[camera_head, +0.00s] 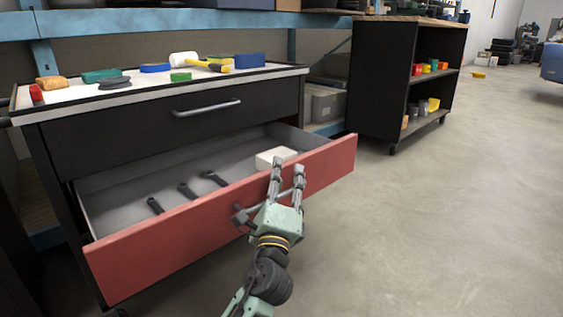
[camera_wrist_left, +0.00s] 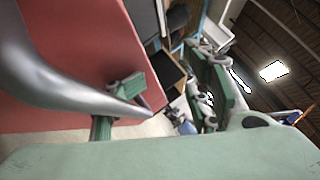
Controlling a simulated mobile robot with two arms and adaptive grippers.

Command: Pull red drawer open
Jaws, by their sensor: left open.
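The red drawer (camera_head: 190,232) in the head view is pulled out from the black cabinet (camera_head: 180,125), and its inside shows. It holds a white block (camera_head: 276,157) and several dark tools (camera_head: 187,190). My left gripper (camera_head: 287,172) is at the drawer's front, by its metal handle (camera_head: 262,208), and its fingers are apart. In the left wrist view the handle (camera_wrist_left: 60,85) crosses close in front of the red drawer face (camera_wrist_left: 85,40), near a finger of the gripper. I cannot tell whether the fingers touch the handle. My right gripper is not in view.
The shut black drawer above has its own handle (camera_head: 207,107). Several tools and blocks, such as a yellow-handled mallet (camera_head: 205,63), lie on the cabinet top. A dark shelf cart (camera_head: 400,80) stands at the back right. The concrete floor (camera_head: 450,220) on the right is clear.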

